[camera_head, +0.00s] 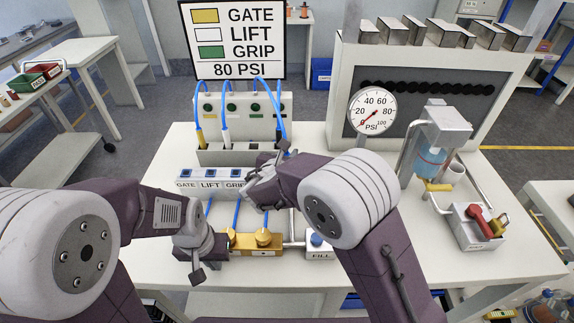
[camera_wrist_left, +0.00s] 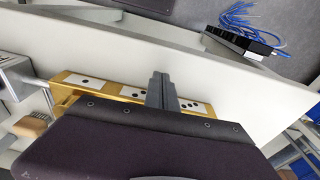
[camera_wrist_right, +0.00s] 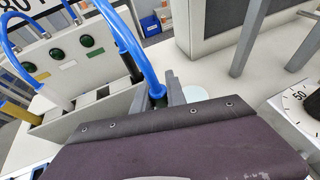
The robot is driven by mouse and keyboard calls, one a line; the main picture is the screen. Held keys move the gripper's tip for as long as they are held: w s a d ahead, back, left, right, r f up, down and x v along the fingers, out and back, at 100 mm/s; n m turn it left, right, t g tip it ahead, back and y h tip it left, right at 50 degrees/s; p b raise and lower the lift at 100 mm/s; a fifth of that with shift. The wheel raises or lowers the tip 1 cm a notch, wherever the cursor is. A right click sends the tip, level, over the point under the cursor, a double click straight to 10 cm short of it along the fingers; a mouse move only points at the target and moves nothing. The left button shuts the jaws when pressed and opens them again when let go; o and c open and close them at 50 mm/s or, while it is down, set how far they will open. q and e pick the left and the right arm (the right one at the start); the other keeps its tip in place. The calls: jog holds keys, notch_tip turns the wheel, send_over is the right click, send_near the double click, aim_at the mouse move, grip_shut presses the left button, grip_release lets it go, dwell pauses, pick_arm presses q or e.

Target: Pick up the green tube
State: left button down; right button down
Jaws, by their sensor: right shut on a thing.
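Several blue tubes arch from the white back panel (camera_head: 240,104); one has a yellow end (camera_head: 199,137) and one a white end (camera_head: 225,136). My right gripper (camera_head: 284,152) is shut on a blue tube (camera_wrist_right: 140,62), near its lower end, beside the panel's rack. In the right wrist view its fingers (camera_wrist_right: 160,96) close around the tube; the tip between them looks dark and I cannot clearly tell its colour. A dark upright piece (camera_wrist_right: 131,66) stands just left of it. My left gripper (camera_wrist_left: 160,90) is shut and empty, low over the gold blocks.
A sign (camera_head: 234,40) marks GATE yellow, LIFT white, GRIP green. A labelled block (camera_head: 213,184) stands in front of the rack. Gold blocks (camera_head: 262,240) and a FILL block (camera_head: 319,247) sit nearer. A pressure gauge (camera_head: 372,112) stands right of my right gripper.

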jog(key=s+d+r, duration=0.7)
jog(key=d+r, duration=0.2)
jog(key=r, duration=0.2)
jog(key=shift+s, duration=0.3)
